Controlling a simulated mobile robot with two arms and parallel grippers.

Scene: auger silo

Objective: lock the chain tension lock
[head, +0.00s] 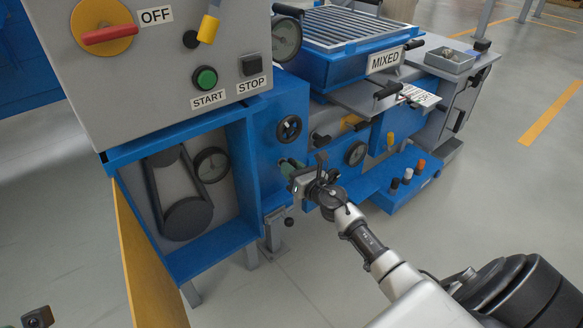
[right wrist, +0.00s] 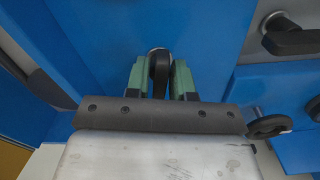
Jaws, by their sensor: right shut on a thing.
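My right gripper (head: 290,168) is at the blue housing, just right of the open chain compartment. In the right wrist view its two green fingers (right wrist: 160,80) are shut on a black rounded knob or lever (right wrist: 160,66), which sits on a short metal collar on the blue panel. I take this for the chain tension lock; no label on it shows. In the head view the gripper hides most of it. The chain or belt loop (head: 182,195) runs around dark wheels in the compartment.
A black-knobbed lever (right wrist: 290,36) and another black knob (right wrist: 268,126) are close at right. A yellow door (head: 145,262) hangs open at left. The floor in front is clear.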

